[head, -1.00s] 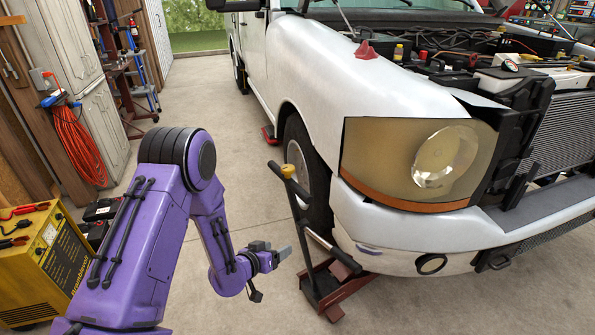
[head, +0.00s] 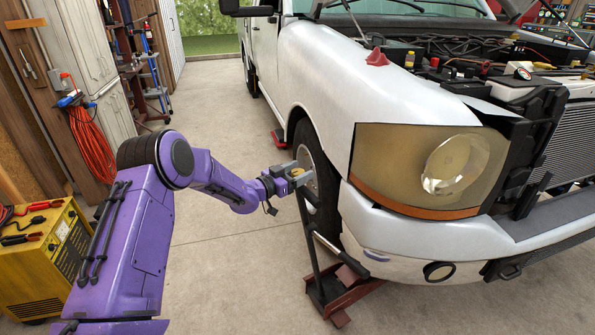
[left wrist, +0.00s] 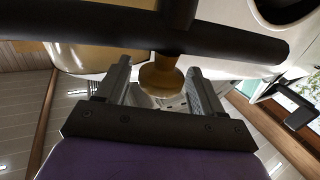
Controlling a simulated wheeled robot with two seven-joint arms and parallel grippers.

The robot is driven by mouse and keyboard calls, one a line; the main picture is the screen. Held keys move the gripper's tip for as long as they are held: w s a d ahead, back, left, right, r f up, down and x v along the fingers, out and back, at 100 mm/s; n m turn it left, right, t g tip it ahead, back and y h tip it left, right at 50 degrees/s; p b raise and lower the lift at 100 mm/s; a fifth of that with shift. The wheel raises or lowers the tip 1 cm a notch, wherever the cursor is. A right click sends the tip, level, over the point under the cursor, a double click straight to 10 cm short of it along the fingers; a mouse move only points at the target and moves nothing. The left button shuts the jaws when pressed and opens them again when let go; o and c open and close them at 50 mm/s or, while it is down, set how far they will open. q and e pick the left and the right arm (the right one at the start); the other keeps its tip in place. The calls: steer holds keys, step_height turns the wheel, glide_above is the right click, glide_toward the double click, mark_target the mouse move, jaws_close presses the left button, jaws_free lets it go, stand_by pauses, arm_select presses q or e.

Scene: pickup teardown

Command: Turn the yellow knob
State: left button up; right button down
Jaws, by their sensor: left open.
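The yellow knob (head: 297,171) tops the dark upright handle of the floor jack (head: 345,290), beside the truck's front wheel. In the left wrist view the knob (left wrist: 160,78) is round, brownish-yellow, and sits between the two fingers on a black stem. My left gripper (head: 300,174) is open at the knob, with a finger on either side; in the wrist view (left wrist: 158,72) gaps show between the knob and both fingers. In the head view the gripper partly hides the knob. My right gripper is out of view.
The white truck (head: 400,233) stands close on the right, its headlight (head: 430,165) facing me. A black crossbar (left wrist: 110,35) spans the wrist view just beyond the fingers. A yellow machine (head: 45,260) stands at the lower left. The floor between is clear.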

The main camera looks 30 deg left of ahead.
arm_select(q)
steer(key=c, duration=0.9)
